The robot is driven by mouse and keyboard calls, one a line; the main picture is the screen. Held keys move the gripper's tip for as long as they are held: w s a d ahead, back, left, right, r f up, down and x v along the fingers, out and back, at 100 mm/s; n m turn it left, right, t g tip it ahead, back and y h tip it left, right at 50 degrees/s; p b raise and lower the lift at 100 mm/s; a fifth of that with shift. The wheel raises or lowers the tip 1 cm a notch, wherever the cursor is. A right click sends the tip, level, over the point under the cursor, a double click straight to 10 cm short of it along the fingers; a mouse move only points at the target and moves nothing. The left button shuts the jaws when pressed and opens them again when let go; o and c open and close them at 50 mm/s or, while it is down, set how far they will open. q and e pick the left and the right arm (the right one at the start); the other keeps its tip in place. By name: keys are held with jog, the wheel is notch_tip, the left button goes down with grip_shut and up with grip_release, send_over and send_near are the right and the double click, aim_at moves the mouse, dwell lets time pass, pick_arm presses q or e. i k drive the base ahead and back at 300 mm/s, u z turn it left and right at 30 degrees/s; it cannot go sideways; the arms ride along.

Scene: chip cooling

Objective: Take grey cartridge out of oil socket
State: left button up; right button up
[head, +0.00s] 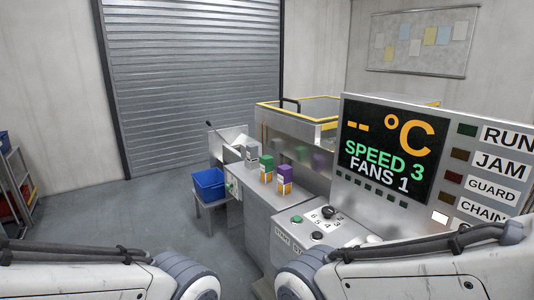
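A small grey block (251,154), which looks like the grey cartridge, stands at the far left end of a row on the metal machine's ledge. A green cartridge (266,168) and a purple cartridge (284,180), both with pale, orange-marked labels, stand to its right and nearer me. The sockets under them are too small to tell apart. My two arms cross the bottom corners of the head view. Neither gripper is in view, and both are apart from the row as far as I can see.
A control panel (312,222) with a dark knob and green button lies right of the row. A large display (388,148) reads speed 3, fans 1. A blue bin (208,184) sits on a low stand at left. Open floor (110,215) lies left.

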aim_at(252, 149)
jog(key=u, duration=0.35)
jog(key=i, duration=0.8)
jog(key=u, duration=0.7)
jog(key=i, duration=0.9)
jog(key=z, duration=0.4)
jog(key=i, duration=0.85)
jog(key=z, duration=0.45)
